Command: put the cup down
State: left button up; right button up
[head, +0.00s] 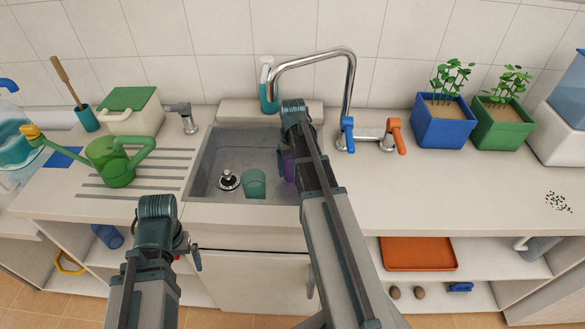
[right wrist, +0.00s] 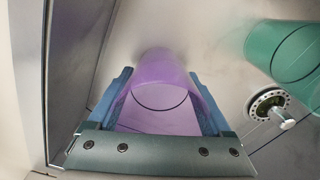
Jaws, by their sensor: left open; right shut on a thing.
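A see-through purple cup (right wrist: 160,85) is between the two blue fingers of my right gripper (right wrist: 159,75), which is shut on it. In the head view the purple cup (head: 288,167) shows partly beside my right arm, inside the grey sink (head: 215,155); the right gripper itself is hidden behind the arm there. Whether the cup's base touches the sink floor I cannot tell. My left gripper (head: 196,258) is open and empty, low in front of the cabinet.
The drain (head: 229,180) is left of the teal cup. A tap (head: 347,95) arches over the sink. A green watering can (head: 112,165) stands on the ribbed drainer at left. Blue (head: 440,125) and green (head: 497,125) planters stand at the back right. The counter (head: 450,190) right of the sink is mostly clear.

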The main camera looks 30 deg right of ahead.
aim_at(288, 162)
jog(key=shift+f, duration=0.25)
jog(key=o, duration=1.2)
jog(key=shift+r, duration=0.1)
jog(key=shift+o, duration=0.2)
notch_tip(288, 162, up, 8)
jog(key=p, duration=0.7)
jog(key=shift+f, duration=0.3)
